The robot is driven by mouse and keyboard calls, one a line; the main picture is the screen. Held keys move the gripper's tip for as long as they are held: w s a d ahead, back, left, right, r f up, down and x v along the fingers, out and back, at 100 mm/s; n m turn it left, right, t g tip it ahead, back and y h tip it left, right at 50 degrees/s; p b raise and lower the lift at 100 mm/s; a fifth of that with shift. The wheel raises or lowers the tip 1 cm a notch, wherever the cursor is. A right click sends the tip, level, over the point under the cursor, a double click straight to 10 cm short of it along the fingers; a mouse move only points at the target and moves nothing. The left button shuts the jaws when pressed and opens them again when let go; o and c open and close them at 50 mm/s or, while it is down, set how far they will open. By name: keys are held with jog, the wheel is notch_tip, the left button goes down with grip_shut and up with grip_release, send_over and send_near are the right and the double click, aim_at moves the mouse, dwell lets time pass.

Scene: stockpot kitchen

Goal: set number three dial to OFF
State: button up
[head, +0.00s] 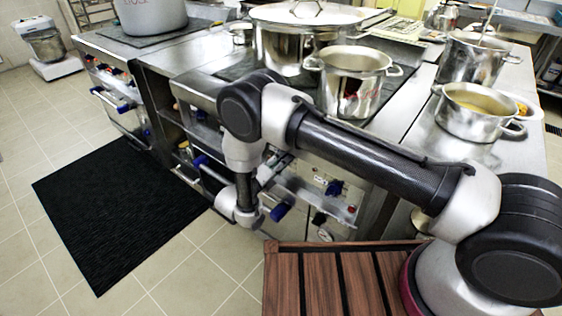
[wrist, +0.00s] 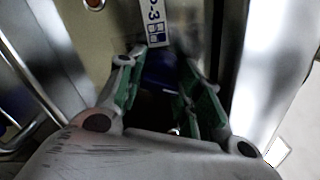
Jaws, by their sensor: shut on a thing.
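In the wrist view, my gripper (wrist: 163,64) is shut on a dark blue dial (wrist: 160,78), with one green-padded finger on each side of it. The dial sits on a beige panel, just below a white and blue label (wrist: 152,22) that reads 3 at its end. The dial's lower part is in shadow, and I cannot tell which way its pointer faces.
In the head view, a blue knob (head: 334,188) and a blue handle (head: 280,211) show on the stove front. A steel pot (head: 352,90) and a pot of yellowish liquid (head: 470,118) stand on top. A black mat (head: 115,205) lies on the tiled floor.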

jog(key=n, duration=0.5)
dwell(0.6)
jog(key=o, duration=1)
jog(key=v, duration=1.2)
jog(key=shift+a, duration=0.1)
